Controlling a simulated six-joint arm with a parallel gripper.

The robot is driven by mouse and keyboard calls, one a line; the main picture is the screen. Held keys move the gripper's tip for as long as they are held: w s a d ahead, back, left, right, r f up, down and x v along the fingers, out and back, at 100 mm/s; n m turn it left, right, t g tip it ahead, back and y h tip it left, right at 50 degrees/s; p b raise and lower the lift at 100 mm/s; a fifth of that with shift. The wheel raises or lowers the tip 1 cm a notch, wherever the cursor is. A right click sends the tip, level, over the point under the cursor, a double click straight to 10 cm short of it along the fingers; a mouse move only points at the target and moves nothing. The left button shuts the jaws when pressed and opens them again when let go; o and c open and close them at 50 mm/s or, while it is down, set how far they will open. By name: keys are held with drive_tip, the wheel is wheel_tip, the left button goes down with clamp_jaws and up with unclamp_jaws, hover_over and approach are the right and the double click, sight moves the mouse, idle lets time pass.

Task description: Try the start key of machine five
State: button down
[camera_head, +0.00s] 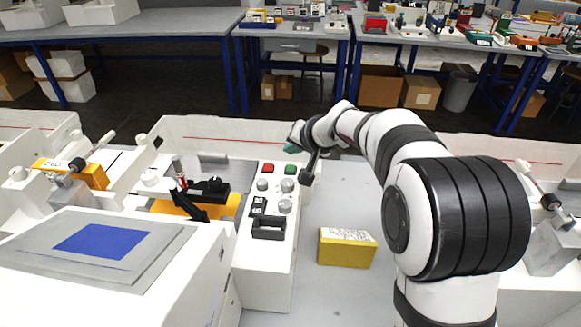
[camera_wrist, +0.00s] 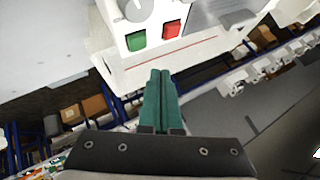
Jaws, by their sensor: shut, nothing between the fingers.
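The machine in front of me has a white control panel (camera_head: 268,245) with a red key (camera_head: 267,169) and a green key (camera_head: 290,169) side by side at its far end. Both keys show in the wrist view, the green key (camera_wrist: 137,41) left of the red key (camera_wrist: 171,28). A small black label plate (camera_head: 258,206) on the panel carries white marks that I cannot read surely. My gripper (camera_head: 293,133) has teal fingers, pressed together and empty. It is beyond the keys in the head view. In the wrist view the fingertips (camera_wrist: 160,76) point toward the keys, apart from them.
Grey knobs (camera_head: 286,205) and a black handle (camera_head: 268,228) are on the panel. A yellow box (camera_head: 346,248) stands on the table to its right. A pen carriage (camera_head: 200,195) is to its left, with a blue-marked plate (camera_head: 102,240) nearer. A white wall (camera_head: 225,128) runs behind.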

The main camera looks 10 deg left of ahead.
sight(287, 165)
drive_tip(key=shift+f, duration=1.4)
idle(0.9)
drive_tip(key=shift+f, duration=0.4)
drive_tip(key=shift+f, duration=0.45)
idle(0.4)
drive_tip(key=shift+r, duration=0.85)
drive_tip(key=shift+r, duration=2.55)
